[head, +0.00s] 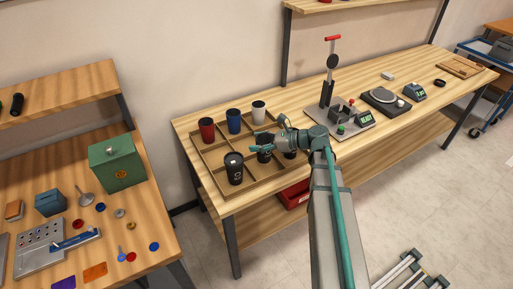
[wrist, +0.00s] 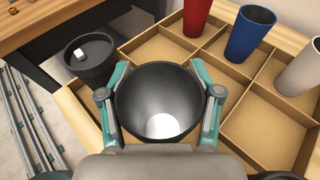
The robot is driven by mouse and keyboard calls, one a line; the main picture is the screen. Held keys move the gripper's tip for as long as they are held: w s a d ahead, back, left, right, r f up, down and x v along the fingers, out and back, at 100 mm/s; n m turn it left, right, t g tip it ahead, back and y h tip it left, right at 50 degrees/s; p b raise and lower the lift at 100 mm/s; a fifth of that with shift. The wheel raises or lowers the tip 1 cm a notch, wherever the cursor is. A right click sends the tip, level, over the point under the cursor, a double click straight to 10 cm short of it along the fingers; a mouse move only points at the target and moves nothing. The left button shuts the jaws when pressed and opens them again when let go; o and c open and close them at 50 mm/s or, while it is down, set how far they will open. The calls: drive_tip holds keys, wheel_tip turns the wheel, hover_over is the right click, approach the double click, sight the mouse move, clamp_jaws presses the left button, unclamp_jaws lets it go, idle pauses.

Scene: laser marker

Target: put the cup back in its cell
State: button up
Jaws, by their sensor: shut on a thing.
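My gripper (head: 262,142) is over the middle of the divided wooden tray (head: 206,166). It is shut on a black cup (head: 265,156), with one finger on each side. In the wrist view the cup's open mouth (wrist: 150,92) faces the camera and the inside looks empty, with a bright bottom. The cup looks upright. Its base is hidden, so I cannot tell whether it touches the tray floor. An empty cell (wrist: 265,128) shows to its right in the wrist view, and another (wrist: 160,48) beyond it.
Red (head: 207,130), blue (head: 234,122) and white (head: 259,112) cups stand in the tray's back row. A black cup (head: 234,170) with something small and white in it stands at front left. Another dark cup (head: 290,153) is partly hidden by my arm. A press (head: 332,95) stands right of the tray.

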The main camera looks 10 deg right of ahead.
drive_tip(key=shift+w+f, duration=0.3)
drive_tip(key=shift+f, duration=0.05)
drive_tip(key=shift+w+a+f+p, duration=0.15)
drive_tip(key=shift+f+p, duration=0.35)
drive_tip(key=shift+f, duration=1.25)
drive_tip(key=shift+f, duration=0.15)
drive_tip(key=o, duration=0.8)
drive_tip(key=shift+c, duration=0.2)
drive_tip(key=shift+b+v, duration=0.5)
drive_tip(key=shift+v, duration=2.3)
